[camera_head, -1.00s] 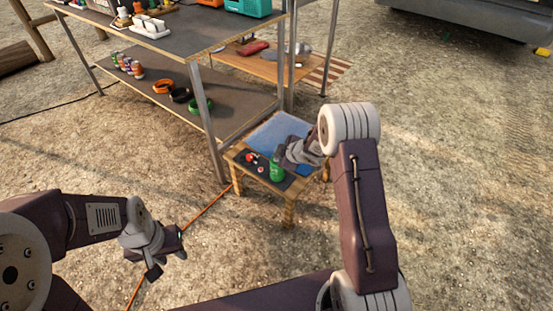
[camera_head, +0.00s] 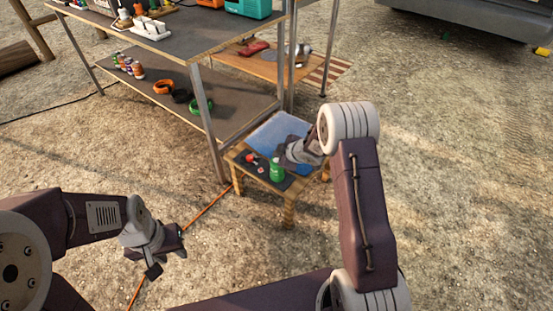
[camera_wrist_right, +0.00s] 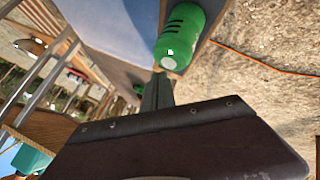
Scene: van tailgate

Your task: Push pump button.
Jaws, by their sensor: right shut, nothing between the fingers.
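A small green pump bottle (camera_head: 277,170) stands on the dark mat of a low wooden table in the head view. In the right wrist view the green body (camera_wrist_right: 185,32) shows dark slots on its side and a pale round end. My right gripper (camera_wrist_right: 158,92) is shut and empty, with its tips close to that pale end; whether they touch it I cannot tell. In the head view the right gripper (camera_head: 285,161) is just above and beside the bottle, partly hidden by its own wrist. My left gripper (camera_head: 168,255) hangs over the ground, away from the table.
The low table's blue panel (camera_head: 270,137) lies behind the bottle, and a small red item (camera_head: 250,158) sits to its left. A metal-legged shelf (camera_head: 225,104) stands close behind and left of the table. An orange cord (camera_head: 207,206) runs along the gravel. The right side is open ground.

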